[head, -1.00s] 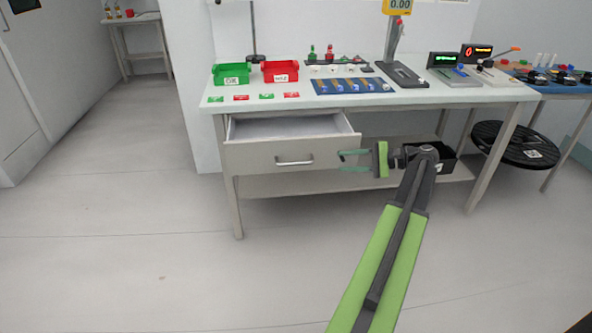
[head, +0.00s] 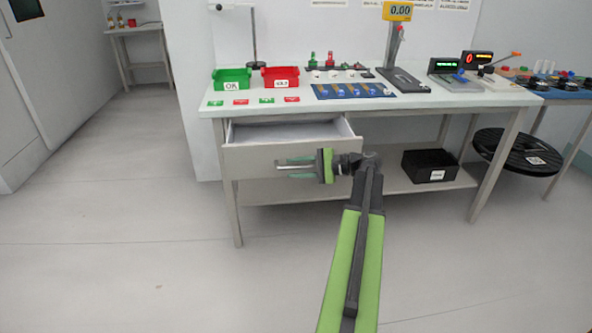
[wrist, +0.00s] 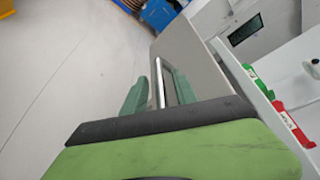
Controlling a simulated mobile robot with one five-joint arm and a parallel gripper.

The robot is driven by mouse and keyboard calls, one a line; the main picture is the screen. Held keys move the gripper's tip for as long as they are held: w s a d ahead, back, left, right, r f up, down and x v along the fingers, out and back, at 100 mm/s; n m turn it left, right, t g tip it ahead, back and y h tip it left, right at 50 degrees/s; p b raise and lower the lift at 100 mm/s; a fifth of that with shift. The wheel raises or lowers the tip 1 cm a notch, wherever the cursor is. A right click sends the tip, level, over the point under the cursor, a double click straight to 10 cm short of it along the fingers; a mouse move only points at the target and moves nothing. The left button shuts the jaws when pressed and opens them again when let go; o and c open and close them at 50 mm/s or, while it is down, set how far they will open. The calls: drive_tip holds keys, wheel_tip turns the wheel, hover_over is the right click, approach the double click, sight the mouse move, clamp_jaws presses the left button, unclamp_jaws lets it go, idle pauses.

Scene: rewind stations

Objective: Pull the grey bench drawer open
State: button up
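The grey bench drawer (head: 241,160) stands partly open under the bench top, with its empty-looking inside showing behind the front panel. In the wrist view its front (wrist: 190,62) slants away, with the metal bar handle (wrist: 159,80) standing off it. My gripper (head: 298,168) is at the drawer front, reaching in from the right. Its two green fingers (wrist: 158,92) lie on either side of the handle, with gaps showing between them and the bar. The gripper is open around the handle and hides part of the drawer front in the head view.
The white bench (head: 440,99) carries a green bin (head: 231,80), a red bin (head: 280,78), a blue mat (head: 352,91) and a scale stand. A black box (head: 430,167) sits on the lower shelf. A black round stool (head: 520,152) stands right. The floor in front is clear.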

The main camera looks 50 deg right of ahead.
clamp_jaws()
idle(1.4)
